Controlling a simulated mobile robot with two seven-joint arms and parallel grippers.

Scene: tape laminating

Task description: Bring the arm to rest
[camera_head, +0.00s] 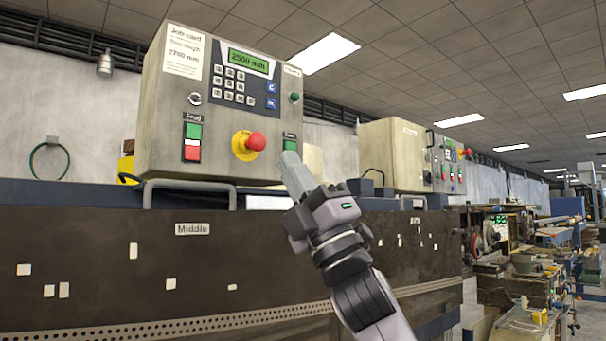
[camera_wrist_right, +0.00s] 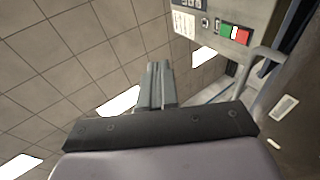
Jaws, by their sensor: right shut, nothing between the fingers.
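My right gripper (camera_head: 291,170) is raised in front of the control box (camera_head: 215,100), its fingers closed together and empty. In the head view its tips are close to the green button (camera_head: 290,141) at the box's lower right; I cannot tell whether they touch. The right wrist view shows the closed fingers (camera_wrist_right: 157,85) pointing up the picture, with the box (camera_wrist_right: 262,12) at upper right. My left gripper does not show.
The box has a display (camera_head: 248,62) reading 2550 mm, a keypad (camera_head: 235,84) and a red emergency button (camera_head: 255,141). A metal handle (camera_head: 189,185) stands below it. A dark panel labelled Middle (camera_head: 192,229) spans the front. A second box (camera_head: 395,150) stands behind to the right.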

